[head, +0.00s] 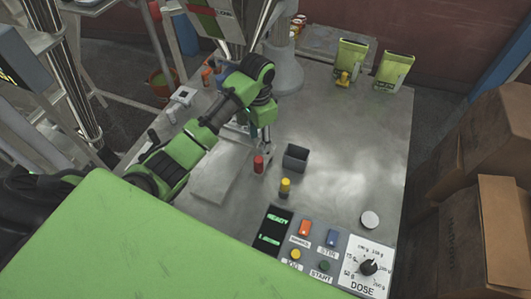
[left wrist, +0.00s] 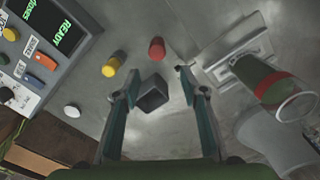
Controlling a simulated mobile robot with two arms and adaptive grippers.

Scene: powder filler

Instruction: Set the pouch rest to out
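My left gripper (head: 257,138) is over the bench below the filler in the head view. In the left wrist view its two fingers (left wrist: 158,72) are spread apart with nothing between them. A pale flat plate (head: 213,180) lies on the bench under my left arm, partly hidden. A plate with a raised bracket (left wrist: 232,48) shows at the upper right of the left wrist view, beside a clear tube (left wrist: 277,88) with a red band. I cannot tell for sure which part is the pouch rest, or its setting. My right gripper is not in view.
A dark open box (head: 296,158), a red cylinder (head: 258,164) and a yellow-topped one (head: 285,187) stand near the gripper. The control panel (head: 314,243) is at the front. Two green pouches (head: 394,70) stand at the back right. The bench's right side is mostly clear.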

